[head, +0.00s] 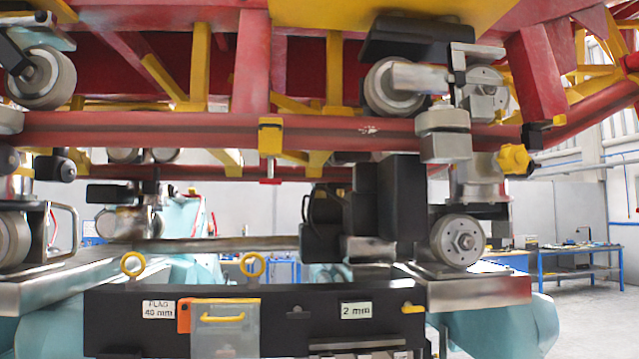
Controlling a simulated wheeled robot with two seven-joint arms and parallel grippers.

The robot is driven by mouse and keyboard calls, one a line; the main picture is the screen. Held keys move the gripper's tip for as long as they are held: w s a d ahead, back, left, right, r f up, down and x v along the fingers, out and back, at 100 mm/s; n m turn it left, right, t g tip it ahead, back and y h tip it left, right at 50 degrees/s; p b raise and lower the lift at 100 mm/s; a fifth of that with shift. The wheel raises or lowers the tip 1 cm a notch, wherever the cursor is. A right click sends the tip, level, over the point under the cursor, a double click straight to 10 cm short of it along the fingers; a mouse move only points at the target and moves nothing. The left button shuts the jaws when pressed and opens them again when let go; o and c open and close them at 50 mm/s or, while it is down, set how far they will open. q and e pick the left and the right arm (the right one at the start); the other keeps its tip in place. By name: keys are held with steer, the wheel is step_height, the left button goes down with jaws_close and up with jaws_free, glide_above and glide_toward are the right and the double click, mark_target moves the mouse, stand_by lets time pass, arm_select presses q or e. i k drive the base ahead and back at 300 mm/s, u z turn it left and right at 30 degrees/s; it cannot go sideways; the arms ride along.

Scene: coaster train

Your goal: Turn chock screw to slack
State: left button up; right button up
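A yellow clamp-like block (270,136) sits around the lower red tube near the middle of the head view. A short grey screw (269,168) with a red lower end hangs below it. I cannot tell for certain whether this is the chock screw or how far it is turned. A yellow knob (513,159) shows on the wheel assembly at the right. I can make out neither of my grippers in this view, and no gripper is seen touching the yellow block or the knob.
Wheels (459,241) rest near metal plates. Black blocks (400,208) stand between the tube and a black tray (130,325). The tray carries yellow rings, a clear bin (225,328) and labels "FLAG 40 mm" and "2 mm". A blue workbench (575,262) stands behind right.

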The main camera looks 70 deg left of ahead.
mark_target(269, 181)
steer(key=i, duration=1.6)
steer(key=u, duration=3.75)
